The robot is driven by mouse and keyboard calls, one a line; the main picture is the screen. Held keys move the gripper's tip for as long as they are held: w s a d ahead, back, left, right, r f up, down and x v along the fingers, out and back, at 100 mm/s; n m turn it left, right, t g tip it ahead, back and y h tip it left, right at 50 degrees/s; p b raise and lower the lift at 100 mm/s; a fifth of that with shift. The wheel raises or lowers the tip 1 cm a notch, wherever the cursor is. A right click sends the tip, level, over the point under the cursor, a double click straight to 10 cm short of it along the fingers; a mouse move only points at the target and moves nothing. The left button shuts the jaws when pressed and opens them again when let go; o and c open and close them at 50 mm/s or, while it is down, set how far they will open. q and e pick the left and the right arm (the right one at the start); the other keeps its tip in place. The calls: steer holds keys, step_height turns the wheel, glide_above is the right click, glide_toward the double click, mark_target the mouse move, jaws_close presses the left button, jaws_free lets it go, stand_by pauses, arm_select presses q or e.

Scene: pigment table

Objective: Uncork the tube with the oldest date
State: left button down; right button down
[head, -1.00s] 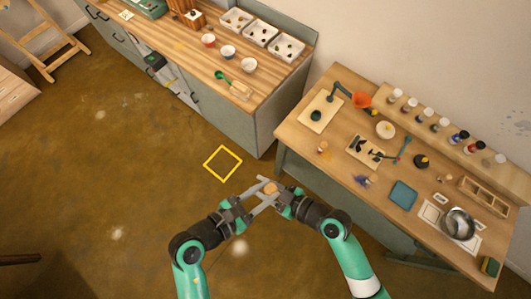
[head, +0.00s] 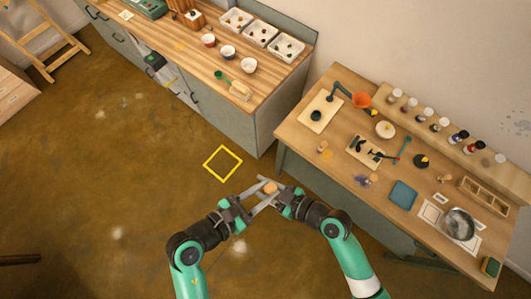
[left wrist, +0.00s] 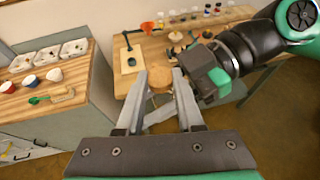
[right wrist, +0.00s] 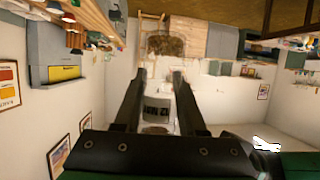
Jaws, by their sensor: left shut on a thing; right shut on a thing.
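In the head view my left gripper (head: 250,206) and right gripper (head: 278,196) meet above the floor, their fingers crossing closely. A round tan cork (head: 270,187) shows between them. In the left wrist view the cork (left wrist: 160,79) sits between the left fingertips (left wrist: 161,88). In the right wrist view a clear tube with a grey label (right wrist: 157,108) lies between the right fingers (right wrist: 160,80). The label bears dark lettering that I cannot read. The cork hides most of the tube from the head view, and I cannot tell whether cork and tube touch.
The right table (head: 340,165) carries an orange funnel (head: 361,100), a teal pad (head: 403,194), a metal bowl (head: 459,223) and a wooden compartment box (head: 484,195). Several capped jars line its back shelf. A counter (head: 190,62) with trays and bowls stands at upper left.

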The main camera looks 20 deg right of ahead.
mark_target(265, 188)
arm_select(q)
steer(key=shift+r, duration=0.6)
steer(key=shift+r, duration=2)
